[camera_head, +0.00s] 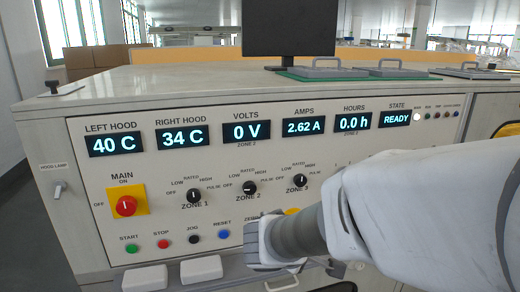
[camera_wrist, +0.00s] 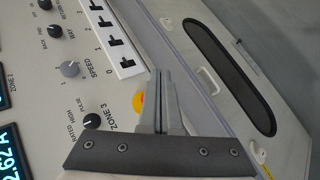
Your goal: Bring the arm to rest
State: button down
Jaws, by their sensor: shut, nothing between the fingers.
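My gripper (camera_wrist: 163,80) shows in the wrist view with its two grey fingers together and nothing between them. It is over the right part of the control panel (camera_head: 90,180), near the Zone 3 knob (camera_wrist: 91,121) and a yellow-and-red button (camera_wrist: 138,102). I cannot tell whether the fingertips touch the panel.
The panel carries a red main switch (camera_head: 126,206), several buttons and lit displays; the state display (camera_head: 396,118) reads READY. A speed knob (camera_wrist: 70,69) and slide switches (camera_wrist: 121,45) lie near the gripper. A monitor (camera_head: 289,28) and handled lids (camera_head: 322,70) are on top.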

jog(key=s+d+r+m+g+y, duration=0.25)
jog(key=s+d+m, duration=0.35)
jog(key=s, duration=0.4)
jog(key=s+a+r+m+y, duration=0.3)
jog(key=s+r+y, duration=0.1)
jog(key=s, duration=0.4)
notch_tip(320, 180, up, 25)
jog(key=p, duration=2.5)
jog(key=shift+w+a, duration=0.25)
jog(key=shift+a, duration=0.05)
